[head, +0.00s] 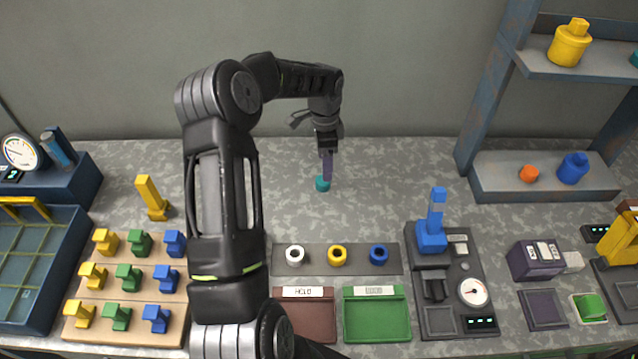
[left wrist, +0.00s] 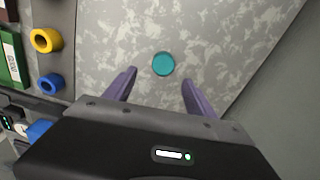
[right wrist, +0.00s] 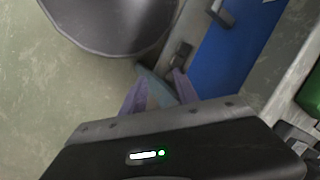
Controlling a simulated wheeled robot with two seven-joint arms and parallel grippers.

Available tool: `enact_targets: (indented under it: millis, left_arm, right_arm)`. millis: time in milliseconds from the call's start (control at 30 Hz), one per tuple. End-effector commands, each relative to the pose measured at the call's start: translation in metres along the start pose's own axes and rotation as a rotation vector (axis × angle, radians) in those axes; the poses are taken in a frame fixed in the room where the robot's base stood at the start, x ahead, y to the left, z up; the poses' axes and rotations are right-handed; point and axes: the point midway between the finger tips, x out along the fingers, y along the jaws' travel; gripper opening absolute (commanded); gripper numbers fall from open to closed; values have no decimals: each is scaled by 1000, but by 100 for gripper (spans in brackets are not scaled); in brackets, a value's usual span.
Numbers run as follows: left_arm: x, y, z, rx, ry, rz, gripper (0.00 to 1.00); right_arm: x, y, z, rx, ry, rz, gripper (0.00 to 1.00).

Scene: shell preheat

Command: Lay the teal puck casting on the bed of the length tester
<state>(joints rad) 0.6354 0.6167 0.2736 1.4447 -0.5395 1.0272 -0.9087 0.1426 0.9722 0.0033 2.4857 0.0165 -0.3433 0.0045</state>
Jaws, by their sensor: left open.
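The teal puck casting (head: 322,184) lies on the speckled grey bench top. In the left wrist view the puck (left wrist: 163,64) is a round disc just beyond and between the two purple fingertips. My left gripper (head: 327,155) points down over the puck, open and empty. Several instruments stand on the bench; which one is the length tester I cannot tell for sure. A candidate is the yellow device (head: 620,240) at the right edge, partly cut off.
A grey gauge stand with a blue lever (head: 432,238) and a purple unit (head: 533,260) stand right of centre. Green (head: 377,316) and maroon (head: 305,318) trays lie at the front. A peg board (head: 84,263) is at left, a shelf (head: 548,193) at back right. Bench around the puck is clear.

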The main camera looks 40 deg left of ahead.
Motion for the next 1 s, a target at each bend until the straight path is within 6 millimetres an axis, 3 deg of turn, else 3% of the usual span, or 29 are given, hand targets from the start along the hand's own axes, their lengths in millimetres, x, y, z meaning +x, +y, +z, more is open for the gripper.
enact_targets:
  millis: [100, 300, 633, 867, 1000]
  left_arm:
    - [-2, -3, -1, 272, -11, -14, 65]
    - [-2, -4, 0, 491, -19, -15, 65]
    - [-1, -4, 0, 509, -19, -14, 65]
    - [22, -4, 1, 508, -19, -13, 65]
    - [25, -4, 1, 508, -19, -15, 65]
  right_arm:
    - [0, 0, 0, 0, 1, 0, 36]
    - [0, 0, 0, 0, 2, 0, 36]
    - [0, 0, 0, 0, 1, 0, 36]
    - [15, 4, -1, -2, 6, -4, 36]
    - [16, 3, -1, -3, 7, -6, 36]
